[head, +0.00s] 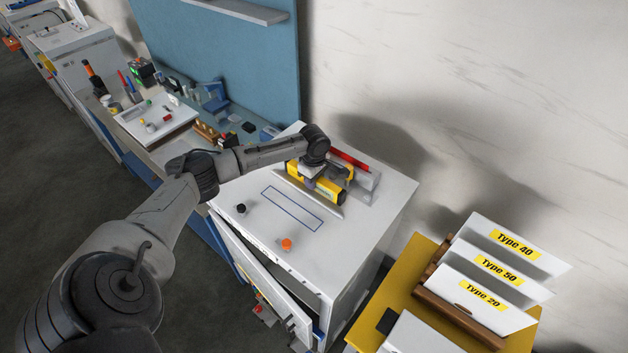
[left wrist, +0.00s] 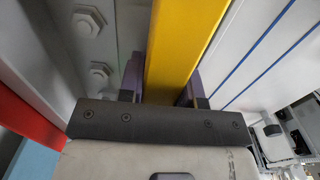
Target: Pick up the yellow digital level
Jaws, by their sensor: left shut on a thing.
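The yellow digital level (head: 328,193) is on the white cabinet top, by a grey metal bracket near the back. My left gripper (head: 318,178) reaches it from above, and its hand hides part of the level. In the left wrist view the level (left wrist: 186,45) is a yellow bar running between the two purple-grey fingers of my left gripper (left wrist: 165,85), which are shut on it. I cannot tell whether the level is lifted off its support. My right gripper is not in view.
The white cabinet (head: 370,235) has a blue outlined rectangle, a black knob (head: 241,208) and an orange knob (head: 287,244) on top. A red bar (head: 349,160) lies behind the level. A grey bracket with bolts (left wrist: 95,70) is close beside the gripper. Type-labelled cards (head: 490,265) stand at right.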

